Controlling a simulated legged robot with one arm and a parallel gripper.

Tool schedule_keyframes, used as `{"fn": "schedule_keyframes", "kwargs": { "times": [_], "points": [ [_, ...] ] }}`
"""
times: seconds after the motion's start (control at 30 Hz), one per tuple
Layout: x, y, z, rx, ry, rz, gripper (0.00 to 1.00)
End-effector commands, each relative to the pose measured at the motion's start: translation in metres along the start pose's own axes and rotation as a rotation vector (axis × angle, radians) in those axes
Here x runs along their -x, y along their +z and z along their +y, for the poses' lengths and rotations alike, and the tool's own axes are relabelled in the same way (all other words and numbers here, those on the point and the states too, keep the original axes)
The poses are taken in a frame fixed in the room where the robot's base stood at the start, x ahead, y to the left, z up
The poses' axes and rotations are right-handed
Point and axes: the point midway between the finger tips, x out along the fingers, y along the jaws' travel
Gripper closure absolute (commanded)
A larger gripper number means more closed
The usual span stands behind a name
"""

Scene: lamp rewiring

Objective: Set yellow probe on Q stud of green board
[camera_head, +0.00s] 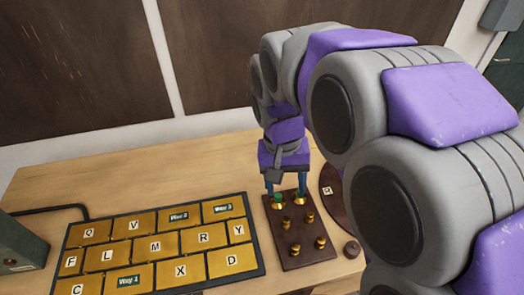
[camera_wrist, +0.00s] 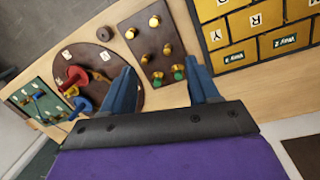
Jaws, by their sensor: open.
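My gripper (camera_head: 286,188) is open, its two blue fingers pointing down at the far end of the brown stud board (camera_head: 318,252). In the wrist view my gripper (camera_wrist: 162,88) shows nothing between its fingertips. A yellow probe (camera_wrist: 72,91) appears at the left of the wrist view, among a red one (camera_wrist: 76,76) and a blue one (camera_wrist: 82,104), by the dark round plate (camera_wrist: 95,57). The green board (camera_wrist: 28,92) lies further left, with small coloured pieces on it. The letters on its studs are too small to read, so I cannot tell the Q stud.
The brown board carries several brass studs (camera_head: 294,249), some with green near their bases. A panel of lettered brass plates (camera_head: 155,246) lies left of it on the wooden table (camera_head: 130,168). A dark green box (camera_head: 20,245) stands at the left edge. My arm hides the table's right side.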

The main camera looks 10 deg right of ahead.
Motion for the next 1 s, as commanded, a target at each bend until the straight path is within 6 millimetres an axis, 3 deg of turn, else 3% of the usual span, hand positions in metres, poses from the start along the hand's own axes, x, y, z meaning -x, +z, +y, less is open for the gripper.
{"fn": "schedule_keyframes", "kwargs": {
  "times": [0.03, 0.1, 0.47, 0.77, 1.0],
  "points": [
    [0.004, -0.021, -0.006, -0.029, 0.006, 0.007, 0.40],
    [0.009, -0.044, -0.013, -0.078, 0.015, 0.015, 0.40],
    [0.019, -0.161, -0.050, -0.352, 0.056, 0.076, 0.40],
    [0.005, -0.245, -0.080, -0.611, 0.081, 0.136, 0.40],
    [-0.019, -0.300, -0.101, -0.834, 0.098, 0.192, 0.40]
  ]
}}
